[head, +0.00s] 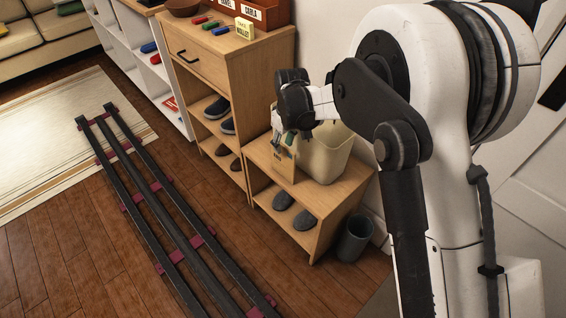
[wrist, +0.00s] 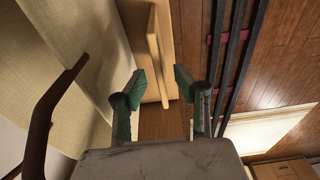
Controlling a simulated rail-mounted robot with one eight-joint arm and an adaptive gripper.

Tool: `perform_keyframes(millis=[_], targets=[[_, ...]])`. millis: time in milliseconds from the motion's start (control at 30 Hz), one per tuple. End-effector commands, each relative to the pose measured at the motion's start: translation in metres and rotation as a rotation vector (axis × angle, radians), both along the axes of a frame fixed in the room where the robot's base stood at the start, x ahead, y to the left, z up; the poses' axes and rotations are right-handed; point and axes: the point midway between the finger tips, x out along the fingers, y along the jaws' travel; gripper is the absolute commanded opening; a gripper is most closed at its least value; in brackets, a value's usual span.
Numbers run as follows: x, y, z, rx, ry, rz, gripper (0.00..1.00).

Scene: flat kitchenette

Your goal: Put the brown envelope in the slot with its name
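The brown envelope (head: 284,165) stands upright on the low wooden bench, in front of a cream bin; its writing is too small to read. In the wrist view the envelope (wrist: 158,62) shows nearly edge-on. My gripper (head: 284,140) is at its top, pointing down. In the wrist view my gripper (wrist: 160,90) is open, with green pads on either side of the envelope's line and a gap to each. Whether its edge is between the pads or just below, I cannot tell. The name-labelled wooden slot box (head: 262,16) is on the taller cabinet; one label reads CARLA, another is partly cut off.
The cream bin (head: 325,153) is right beside the envelope. The wooden cabinet (head: 262,75) carries a yellow note (head: 245,29), coloured items and a bowl (head: 184,7). Slippers (head: 305,220) lie under the bench (head: 345,187); a grey bin (head: 354,238) stands right. Rails cross the floor.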

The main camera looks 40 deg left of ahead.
Motion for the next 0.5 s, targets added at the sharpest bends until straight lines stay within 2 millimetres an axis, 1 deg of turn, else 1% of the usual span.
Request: perform_keyframes(millis=[500], targets=[[0.0000, 0.0000, -0.0034, 0.000, 0.000, 0.000, 0.29]])
